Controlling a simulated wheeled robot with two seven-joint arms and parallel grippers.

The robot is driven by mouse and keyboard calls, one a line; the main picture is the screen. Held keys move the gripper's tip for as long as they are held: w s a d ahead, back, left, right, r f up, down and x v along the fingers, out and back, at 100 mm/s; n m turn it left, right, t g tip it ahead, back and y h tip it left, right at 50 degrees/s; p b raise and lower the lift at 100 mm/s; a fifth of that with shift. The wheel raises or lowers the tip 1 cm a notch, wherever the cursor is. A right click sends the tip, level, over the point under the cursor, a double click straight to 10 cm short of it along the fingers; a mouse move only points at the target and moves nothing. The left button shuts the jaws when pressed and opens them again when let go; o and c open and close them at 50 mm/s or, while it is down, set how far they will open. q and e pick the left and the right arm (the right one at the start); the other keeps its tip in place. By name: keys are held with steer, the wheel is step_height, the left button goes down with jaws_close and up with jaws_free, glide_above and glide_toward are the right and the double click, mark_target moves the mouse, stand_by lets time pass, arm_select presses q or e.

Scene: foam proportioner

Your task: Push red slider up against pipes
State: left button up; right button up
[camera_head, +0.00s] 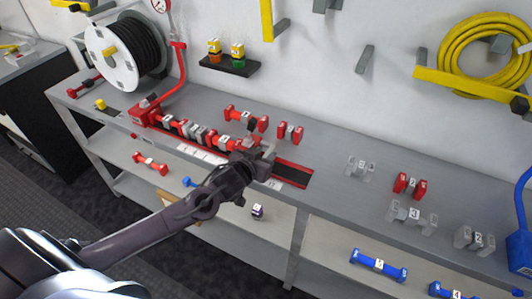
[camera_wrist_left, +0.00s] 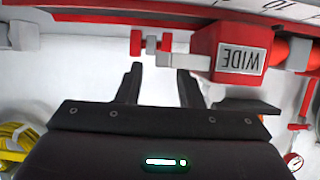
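A row of red and grey pipes (camera_head: 197,132) lies along the rail (camera_head: 292,174) to the left of my gripper in the head view. In the wrist view a red pipe end (camera_wrist_left: 280,51) is close beside the block; I cannot tell whether they touch. My left gripper (camera_head: 264,158) is over the rail, its fingers (camera_wrist_left: 160,88) apart beside the knob. Its wrist partly hides the slider in the head view. My right gripper is not in view.
Loose red pipes (camera_head: 246,118) lie behind the rail. Grey pieces (camera_head: 411,217) and a red piece (camera_head: 410,185) stand on the bench (camera_head: 330,187) to the right. A hose reel (camera_head: 112,55) stands at the back left. The rail's right end is bare.

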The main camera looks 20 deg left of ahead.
arm_select(q)
steer(key=v, duration=0.6)
steer(key=shift+w, duration=0.1)
